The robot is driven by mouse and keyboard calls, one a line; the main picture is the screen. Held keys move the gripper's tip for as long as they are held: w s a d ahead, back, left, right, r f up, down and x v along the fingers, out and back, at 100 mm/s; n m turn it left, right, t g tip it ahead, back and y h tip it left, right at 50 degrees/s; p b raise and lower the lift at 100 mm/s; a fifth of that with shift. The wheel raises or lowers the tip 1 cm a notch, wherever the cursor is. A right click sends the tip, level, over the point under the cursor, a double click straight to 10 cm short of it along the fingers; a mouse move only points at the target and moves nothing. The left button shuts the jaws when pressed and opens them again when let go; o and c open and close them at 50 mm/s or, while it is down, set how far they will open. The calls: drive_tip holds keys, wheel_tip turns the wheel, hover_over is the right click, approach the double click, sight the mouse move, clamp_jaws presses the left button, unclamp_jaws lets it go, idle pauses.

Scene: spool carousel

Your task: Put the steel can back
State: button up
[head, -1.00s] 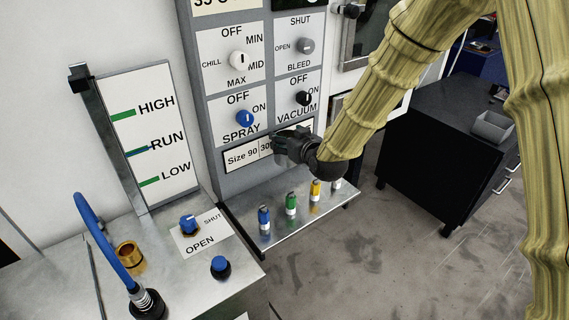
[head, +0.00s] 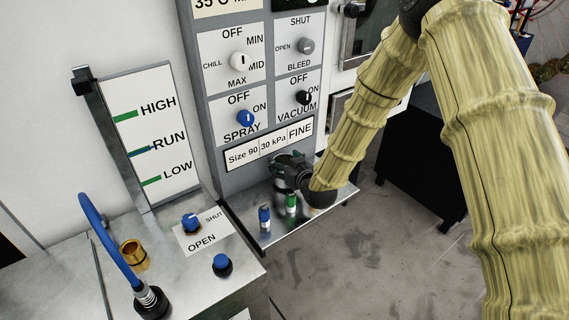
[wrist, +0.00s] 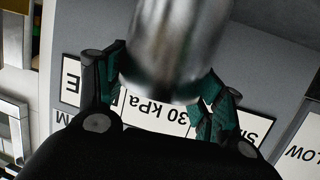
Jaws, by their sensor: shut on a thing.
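The steel can (wrist: 178,50) fills the top middle of the wrist view, a shiny grey cylinder between my green-padded fingers. My gripper (wrist: 165,85) is shut on it. In the head view my gripper (head: 284,166) is low over the back of the metal shelf (head: 262,242), just below the "Size 90 / 30 kPa / FINE" label.
A blue-banded vial (head: 264,217) and a green-banded vial (head: 291,203) stand on the shelf close to my gripper. The control panel (head: 214,158) rises behind. At left are a bench with a brass cup (head: 134,255), a blue hose (head: 108,232) and knobs.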

drive_tip(key=shift+w+f, duration=0.1)
drive_tip(key=shift+f, duration=0.1)
drive_tip(key=shift+a+f, duration=0.1)
drive_tip(key=shift+f, duration=0.15)
drive_tip(key=shift+f, duration=0.15)
drive_tip(key=o, duration=1.2)
drive_tip(key=b+v, duration=0.1)
drive_tip(key=v, duration=1.1)
drive_tip(key=shift+b, duration=0.4)
